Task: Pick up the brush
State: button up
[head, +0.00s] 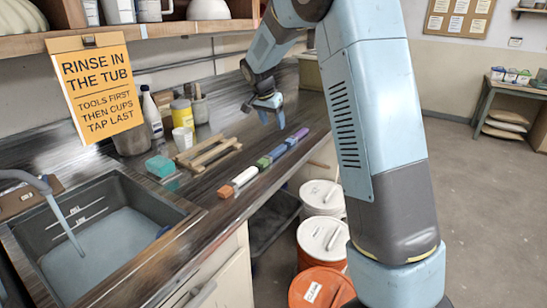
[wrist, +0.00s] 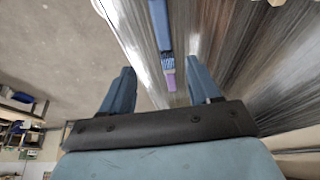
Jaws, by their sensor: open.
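A row of coloured pieces lies along the front edge of the counter in the head view, running orange, white, green, blue, purple. The brush seems to be in this row; the wrist view shows a long blue piece (wrist: 161,25) with a bristle-like light blue part and a purple end (wrist: 171,82). I cannot tell exactly where the brush begins and ends. My gripper (head: 268,112) is open and empty above the counter, near the purple end (head: 299,135) of the row. In the wrist view my gripper (wrist: 160,80) has its fingers apart, with the purple end between them in the picture.
A wooden rack (head: 208,154), a turquoise sponge (head: 159,166), a yellow jar (head: 182,114) and a white cup (head: 183,138) stand behind the row. A sink (head: 155,205) is at left. Lidded buckets (head: 322,238) stand on the floor below the counter edge.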

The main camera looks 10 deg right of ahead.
aim_at(279, 148)
jog(key=x, duration=1.4)
jog(key=shift+w+a+f, duration=0.1)
jog(key=shift+w, duration=0.25)
jog(key=shift+c, duration=0.3)
grip_shut()
